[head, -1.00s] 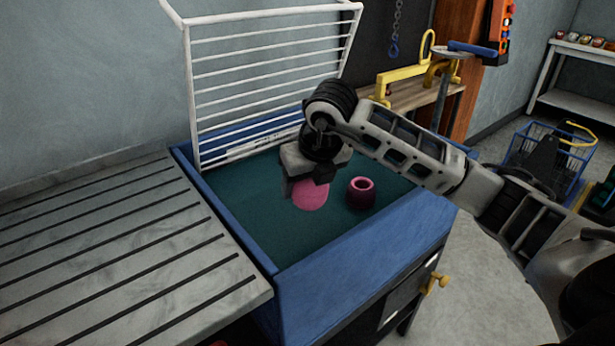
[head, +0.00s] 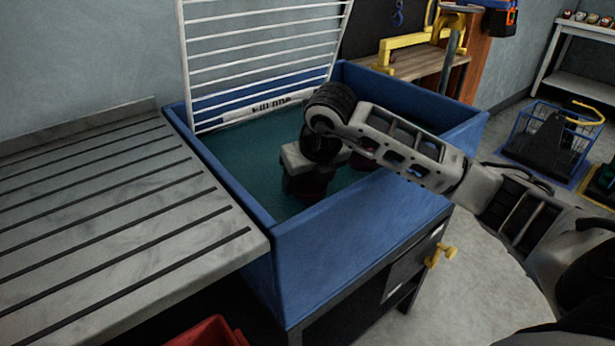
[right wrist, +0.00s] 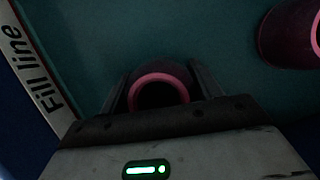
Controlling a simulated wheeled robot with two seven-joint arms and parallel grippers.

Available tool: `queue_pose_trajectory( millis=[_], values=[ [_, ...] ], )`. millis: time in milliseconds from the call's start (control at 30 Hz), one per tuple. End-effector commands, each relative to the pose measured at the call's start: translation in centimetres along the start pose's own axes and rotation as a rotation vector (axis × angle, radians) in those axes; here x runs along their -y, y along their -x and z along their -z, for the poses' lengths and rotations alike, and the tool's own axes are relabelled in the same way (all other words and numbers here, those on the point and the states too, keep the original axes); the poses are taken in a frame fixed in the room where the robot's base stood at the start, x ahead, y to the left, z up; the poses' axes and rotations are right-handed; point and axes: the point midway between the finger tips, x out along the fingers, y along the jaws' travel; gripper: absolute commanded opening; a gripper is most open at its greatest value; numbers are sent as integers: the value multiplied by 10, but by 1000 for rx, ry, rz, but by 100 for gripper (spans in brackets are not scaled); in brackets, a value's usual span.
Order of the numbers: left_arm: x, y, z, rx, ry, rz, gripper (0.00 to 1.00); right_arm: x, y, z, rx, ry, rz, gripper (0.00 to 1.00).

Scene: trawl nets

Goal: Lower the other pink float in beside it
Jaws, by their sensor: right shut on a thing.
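My right gripper (head: 306,190) is down inside the blue tank (head: 365,218), pointing downward. In the right wrist view its two fingers stand on either side of a pink float (right wrist: 160,90), a dark tapered ring with a bright pink rim, and it is shut on that float. In the head view this float is mostly hidden under the gripper. The other pink float (right wrist: 288,38) is at the upper right of the right wrist view, apart from the held one. In the head view (head: 362,162) it is partly covered by my right forearm. My left gripper is not in view.
A white strip marked "Fill line" (right wrist: 42,85) runs along the tank wall, left of the gripper in the wrist view. A white wire rack (head: 265,55) stands at the tank's back. A slotted grey bench (head: 90,215) adjoins on the left. Teal floor shows around the floats.

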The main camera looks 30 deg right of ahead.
Motion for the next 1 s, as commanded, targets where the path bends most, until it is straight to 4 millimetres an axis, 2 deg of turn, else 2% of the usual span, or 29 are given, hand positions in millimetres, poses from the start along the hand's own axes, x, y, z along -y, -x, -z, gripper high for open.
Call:
queue_pose_trajectory(
  millis=[367,400,467,667,700,1000],
  values=[
    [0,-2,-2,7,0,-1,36,0,-2,1,0,0,0,41],
    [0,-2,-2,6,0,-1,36,0,-2,1,0,0,0,75],
    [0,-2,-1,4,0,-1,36,0,-2,1,0,0,0,89],
    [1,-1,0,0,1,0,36,0,-2,1,0,0,0,89],
    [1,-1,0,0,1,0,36,0,-2,1,-1,0,0,100],
    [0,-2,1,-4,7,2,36,0,-2,1,-1,0,0,100]
  ],
)
